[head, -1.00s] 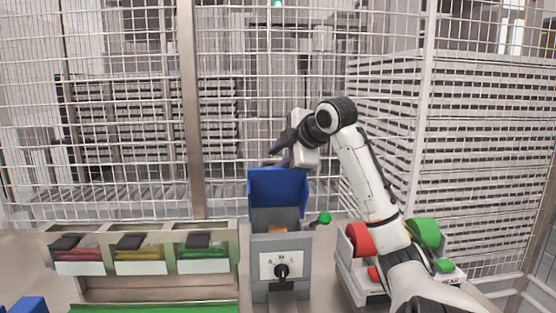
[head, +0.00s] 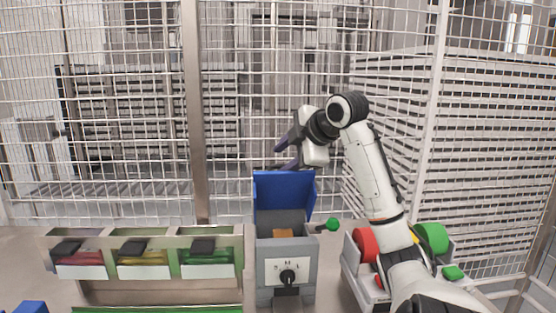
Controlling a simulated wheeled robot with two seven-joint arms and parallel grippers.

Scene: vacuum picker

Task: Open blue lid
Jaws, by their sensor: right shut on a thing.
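The blue lid (head: 284,192) stands raised, roughly upright, at the back of a grey box (head: 265,253) in the middle of the head view. The box's top is open and a brown-orange thing (head: 283,233) shows inside. My right gripper (head: 285,162) is at the lid's top edge, its dark fingers shut on the lid. The exact contact is hard to see at this size. My left gripper is not in view.
The box has a black dial (head: 288,278) on its front and a green-knobbed lever (head: 332,224) at right. Bins with dark handles (head: 137,248) stand left. A device with red and green rolls (head: 432,238) stands right, partly behind my arm. A mesh fence closes the back.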

